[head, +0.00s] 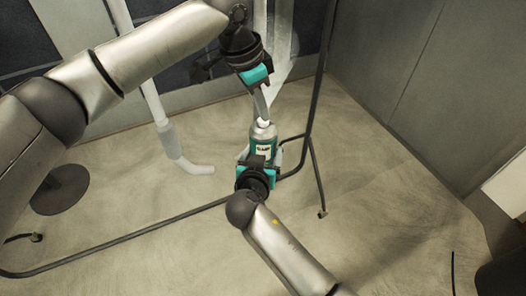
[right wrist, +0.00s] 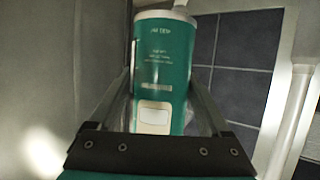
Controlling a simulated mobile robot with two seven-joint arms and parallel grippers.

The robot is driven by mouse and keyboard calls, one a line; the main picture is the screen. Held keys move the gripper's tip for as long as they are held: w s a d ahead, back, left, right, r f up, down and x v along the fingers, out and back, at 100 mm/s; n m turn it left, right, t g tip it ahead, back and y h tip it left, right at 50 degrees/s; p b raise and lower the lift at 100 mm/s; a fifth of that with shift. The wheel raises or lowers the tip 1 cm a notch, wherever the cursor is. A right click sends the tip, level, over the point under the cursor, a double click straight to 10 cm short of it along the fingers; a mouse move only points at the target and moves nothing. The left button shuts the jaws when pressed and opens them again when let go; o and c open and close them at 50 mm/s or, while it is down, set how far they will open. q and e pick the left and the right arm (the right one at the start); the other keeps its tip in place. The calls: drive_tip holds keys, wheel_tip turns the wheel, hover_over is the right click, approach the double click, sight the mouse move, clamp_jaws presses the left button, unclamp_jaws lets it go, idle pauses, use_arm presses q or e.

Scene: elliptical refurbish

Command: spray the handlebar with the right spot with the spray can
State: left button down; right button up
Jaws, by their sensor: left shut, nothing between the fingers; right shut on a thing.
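A green and silver spray can (head: 262,131) stands upright in the middle of the head view. Its green body, with white print, fills the middle of the right wrist view (right wrist: 163,60). My right gripper (head: 258,160) is shut on the can from below in the picture, with a finger on each side. My left gripper (head: 262,108) is shut and empty, pointing down just over the can's top. I cannot tell whether it touches the nozzle. A white bent tube (head: 155,105) hangs at the left and may be the handlebar. I cannot make out a marked spot on it.
A thin dark metal frame (head: 322,90) rises behind and right of the can, with its legs on the floor. A round dark base (head: 60,190) stands at left. A grey wall (head: 420,80) closes the right. The floor (head: 390,215) at right is mostly free.

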use_arm(q)
drive_tip(key=shift+a, duration=0.1)
drive_tip(key=shift+r, duration=2.45)
drive_tip(key=shift+r, duration=0.1)
drive_tip(key=v, duration=1.2)
